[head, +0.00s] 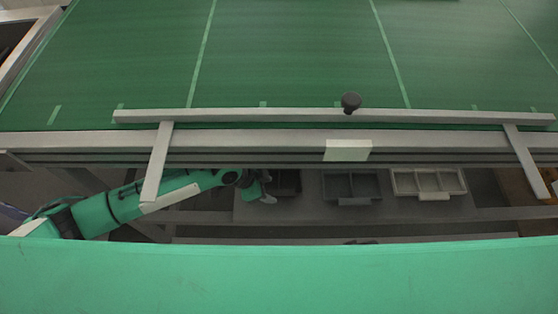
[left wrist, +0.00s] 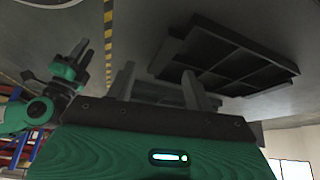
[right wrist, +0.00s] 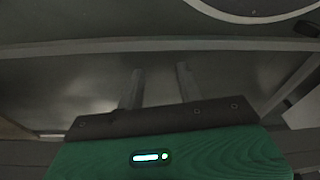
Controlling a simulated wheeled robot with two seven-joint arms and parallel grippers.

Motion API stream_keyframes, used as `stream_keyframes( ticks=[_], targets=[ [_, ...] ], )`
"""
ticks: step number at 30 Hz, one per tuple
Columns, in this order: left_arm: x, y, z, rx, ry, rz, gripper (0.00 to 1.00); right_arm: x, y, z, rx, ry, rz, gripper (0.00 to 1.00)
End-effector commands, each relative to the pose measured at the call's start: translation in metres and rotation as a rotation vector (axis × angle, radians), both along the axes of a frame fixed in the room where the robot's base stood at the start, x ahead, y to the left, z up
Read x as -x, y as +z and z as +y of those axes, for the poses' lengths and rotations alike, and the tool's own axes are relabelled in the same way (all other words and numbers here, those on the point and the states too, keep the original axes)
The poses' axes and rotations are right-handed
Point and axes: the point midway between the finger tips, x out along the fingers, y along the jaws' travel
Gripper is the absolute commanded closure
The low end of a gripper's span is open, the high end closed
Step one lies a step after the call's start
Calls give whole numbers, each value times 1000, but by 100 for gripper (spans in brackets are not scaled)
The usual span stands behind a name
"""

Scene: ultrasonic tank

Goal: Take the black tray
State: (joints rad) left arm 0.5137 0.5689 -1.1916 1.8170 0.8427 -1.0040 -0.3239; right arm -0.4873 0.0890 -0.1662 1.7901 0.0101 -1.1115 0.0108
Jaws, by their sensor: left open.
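The black tray (head: 287,182) sits on the shelf below the green bench, leftmost of three trays and partly hidden by the rail and my gripper. My left gripper (head: 266,188) is open just left of it. In the left wrist view my left fingers (left wrist: 157,88) stand apart. A dark divided tray (left wrist: 238,62) lies beyond them to the right, and another dark form shows between them; I cannot tell whether they touch it. My right gripper (right wrist: 158,88) is open and empty in the right wrist view, near a grey horizontal bar.
A dark grey tray (head: 351,187) and a light grey tray (head: 428,182) stand right of the black one on the shelf (head: 310,212). The bench's metal rail (head: 250,140) overhangs them. A slanted bracket (head: 157,162) crosses above my left arm.

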Motion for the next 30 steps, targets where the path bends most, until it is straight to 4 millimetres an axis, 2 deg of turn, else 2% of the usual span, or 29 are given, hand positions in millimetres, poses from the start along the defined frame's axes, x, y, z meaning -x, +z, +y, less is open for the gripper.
stream_keyframes(
  ticks=[10,13,18,22,28,30],
  targets=[
    [-5,0,-28,2,-1,-1,47,0,-1,-1,1,0,-1,64],
    [-6,-19,-36,-1,1,3,47,2,-4,-1,2,0,7,64],
    [-9,-39,-47,-1,1,1,47,-3,9,0,0,0,-2,64],
    [-9,-44,-50,-1,0,0,47,-8,18,1,-3,-1,-15,64],
    [-9,-44,-50,-1,0,0,47,-4,16,1,-2,-1,-6,64],
    [-9,-44,-50,-1,0,0,61,-3,15,1,-2,-1,-4,64]
  ],
)
